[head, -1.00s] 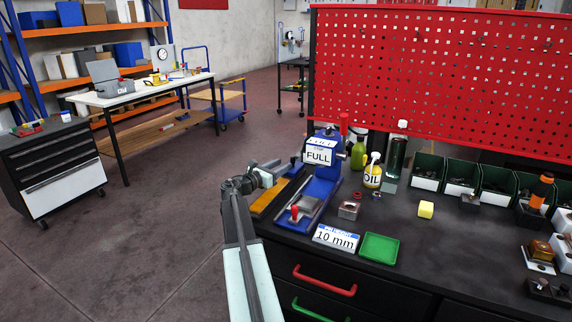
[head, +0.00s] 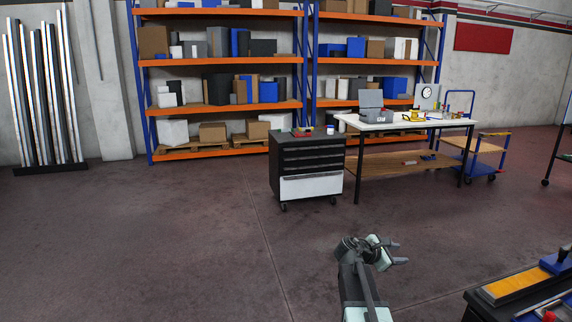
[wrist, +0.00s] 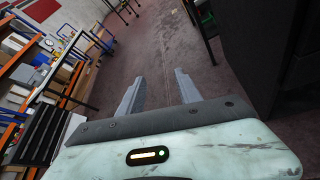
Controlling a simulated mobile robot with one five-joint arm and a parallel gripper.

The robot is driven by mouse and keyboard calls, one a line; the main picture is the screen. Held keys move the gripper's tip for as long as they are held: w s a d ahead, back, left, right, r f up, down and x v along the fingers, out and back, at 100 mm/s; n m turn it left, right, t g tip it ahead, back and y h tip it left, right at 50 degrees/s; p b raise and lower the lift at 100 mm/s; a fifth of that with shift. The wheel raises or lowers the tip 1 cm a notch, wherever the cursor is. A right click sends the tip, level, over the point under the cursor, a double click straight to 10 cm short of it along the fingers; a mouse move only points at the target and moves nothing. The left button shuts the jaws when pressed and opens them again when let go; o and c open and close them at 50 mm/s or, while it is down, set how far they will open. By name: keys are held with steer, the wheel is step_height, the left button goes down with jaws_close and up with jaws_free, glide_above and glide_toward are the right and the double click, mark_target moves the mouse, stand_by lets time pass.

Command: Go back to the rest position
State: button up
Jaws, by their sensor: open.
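My gripper (head: 394,254) is in the lower middle of the head view, out over bare floor and apart from the workbench. Its two fingers are spread and nothing is between them. In the wrist view my gripper (wrist: 159,88) shows both fingers apart with floor between them. The black workbench (head: 478,312) is at the lower right of the head view, mostly cut off. A yellow-orange strip (head: 515,284) lies on it, with part of a blue fixture at the picture edge.
A black drawer cabinet (head: 311,165) and a white-topped table (head: 400,123) stand further back. Orange shelving (head: 220,107) with boxes lines the wall. A blue cart (head: 480,150) is at the right. The floor (head: 180,240) on the left is clear.

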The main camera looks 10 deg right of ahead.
steer(key=s+a+f+m+y, duration=0.25)
steer(key=a+f, duration=0.25)
steer(key=a, duration=0.5)
steer(key=s+a+f+m+y, duration=0.1)
steer(key=a+f+m+y, duration=0.3)
steer(key=a, duration=0.7)
steer(key=s+a+f+m+g+y, duration=0.25)
steer(key=s+a+m, duration=0.2)
steer(key=a, duration=0.35)
steer(key=s+a+f+m+g+y, duration=0.1)
steer(key=s+a+f+m+y, duration=0.25)
steer(key=s+a, duration=0.35)
step_height(320, 180, up, 15)
steer(key=a+m+p, duration=0.1)
steer(key=m+p, duration=0.1)
steer(key=p, duration=1.2)
steer(key=shift+w+f, duration=0.2)
steer(key=shift+w, duration=0.25)
steer(key=shift+y, duration=0.25)
steer(key=shift+c, duration=0.5)
